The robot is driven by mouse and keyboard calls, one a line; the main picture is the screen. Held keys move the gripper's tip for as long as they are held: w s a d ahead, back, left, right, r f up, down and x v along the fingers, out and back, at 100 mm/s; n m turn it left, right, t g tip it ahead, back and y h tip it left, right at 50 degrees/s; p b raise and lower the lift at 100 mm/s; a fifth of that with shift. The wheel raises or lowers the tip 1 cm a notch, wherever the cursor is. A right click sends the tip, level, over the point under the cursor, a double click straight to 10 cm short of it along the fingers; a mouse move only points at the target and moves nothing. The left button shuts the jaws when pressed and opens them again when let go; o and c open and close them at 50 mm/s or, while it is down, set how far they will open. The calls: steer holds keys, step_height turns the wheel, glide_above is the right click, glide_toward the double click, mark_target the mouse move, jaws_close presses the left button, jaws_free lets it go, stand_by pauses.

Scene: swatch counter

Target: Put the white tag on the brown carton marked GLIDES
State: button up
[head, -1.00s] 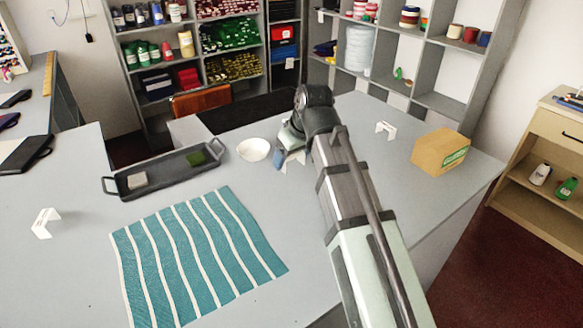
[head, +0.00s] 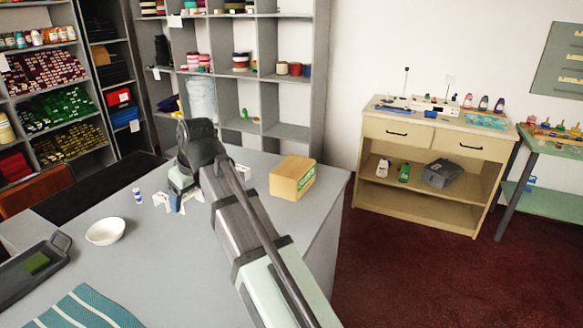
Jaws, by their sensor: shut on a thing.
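In the head view, my gripper (head: 176,204) points down low over the grey counter, left of the carton. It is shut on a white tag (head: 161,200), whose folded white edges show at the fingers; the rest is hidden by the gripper. The brown carton (head: 288,178) stands closed on the counter near its right edge, with a green label on its right side. The label's lettering is too small to read. The carton's visible top is bare. My gripper is apart from the carton, and my arm crosses the counter between them and the camera.
Another white tag (head: 243,170) stands behind my arm, partly hidden. A small blue-and-white cylinder (head: 137,194) and a white bowl (head: 105,231) stand left of my gripper. A dark tray (head: 18,282) and striped teal cloth (head: 85,310) lie at the lower left. Shelves (head: 318,85) rise behind.

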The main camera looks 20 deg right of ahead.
steer(key=w+d+r+m+h, duration=0.1)
steer(key=w+d+r+m, duration=0.15)
steer(key=d, duration=0.75)
steer(key=w+d+r+m+t, duration=0.1)
steer(key=w+d, duration=0.3)
steer(key=d, duration=0.6)
steer(key=w+d+r+m+h, duration=0.1)
steer(key=w+d+r+m, duration=0.15)
steer(key=d, duration=0.65)
steer(key=r+m, duration=0.1)
steer(key=r, duration=0.1)
glide_above(291, 163)
steer(key=s, duration=0.2)
steer(key=shift+h, duration=0.4)
steer(key=shift+f, duration=4.8)
steer(key=shift+f, duration=0.2)
steer(key=o, duration=1)
steer(key=shift+r, duration=0.2)
steer(key=v, duration=1.2)
steer(key=shift+w, duration=0.1)
